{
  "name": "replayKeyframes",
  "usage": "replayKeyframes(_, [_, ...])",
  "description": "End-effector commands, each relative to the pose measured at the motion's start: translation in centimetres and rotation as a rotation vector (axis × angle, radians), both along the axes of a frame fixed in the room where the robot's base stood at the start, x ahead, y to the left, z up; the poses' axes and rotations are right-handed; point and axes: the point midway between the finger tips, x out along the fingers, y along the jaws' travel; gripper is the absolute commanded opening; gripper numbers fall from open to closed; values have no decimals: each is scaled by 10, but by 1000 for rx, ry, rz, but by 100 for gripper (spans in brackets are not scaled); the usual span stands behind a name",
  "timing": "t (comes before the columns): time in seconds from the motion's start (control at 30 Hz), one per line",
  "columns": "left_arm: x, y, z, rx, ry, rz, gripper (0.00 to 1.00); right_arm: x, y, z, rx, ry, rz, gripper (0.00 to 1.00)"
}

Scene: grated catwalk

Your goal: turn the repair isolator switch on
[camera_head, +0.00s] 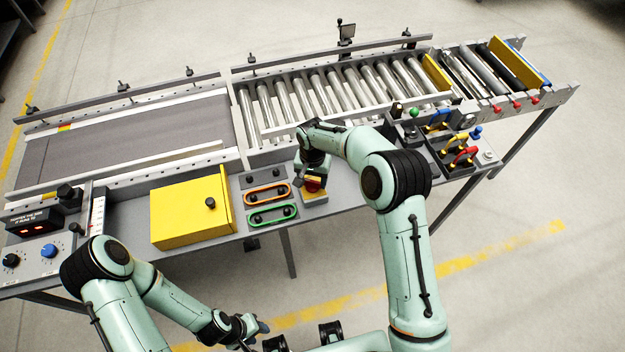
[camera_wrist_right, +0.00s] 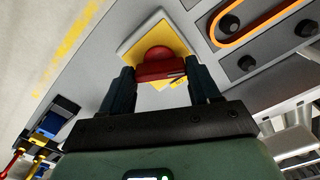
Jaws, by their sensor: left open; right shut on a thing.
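The isolator switch is a red rotary handle (camera_head: 314,186) on a yellow plate (camera_head: 318,196), set in a grey box at the front edge of the bench. In the right wrist view the red handle (camera_wrist_right: 158,66) lies between my fingers, in front of the yellow plate (camera_wrist_right: 133,43). My right gripper (camera_wrist_right: 160,80) is shut on this handle, one finger at each end. In the head view my right gripper (camera_head: 313,177) partly hides the handle. Its on/off marks are too small to read. My left gripper (camera_head: 257,329) is open and empty, low in front of the bench.
Left of the switch are an orange-rimmed panel (camera_head: 267,195), a green-rimmed panel (camera_head: 272,215) and a yellow cabinet (camera_head: 185,212). A tray with red and yellow padlock-like pieces (camera_head: 458,153) lies to the right. Conveyor rollers (camera_head: 330,90) run behind. The floor in front is clear.

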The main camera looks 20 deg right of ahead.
Motion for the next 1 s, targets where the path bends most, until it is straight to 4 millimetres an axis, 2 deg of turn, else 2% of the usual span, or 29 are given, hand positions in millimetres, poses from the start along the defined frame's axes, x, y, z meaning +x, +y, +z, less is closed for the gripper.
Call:
replayKeyframes(0.4, [-5,0,-8,0,6,0,43,1,1,1,0,-2,-396,31])
replayKeyframes(1.0, [-1,0,-1,0,1,0,43,1,0,2,1,-3,-906,31])
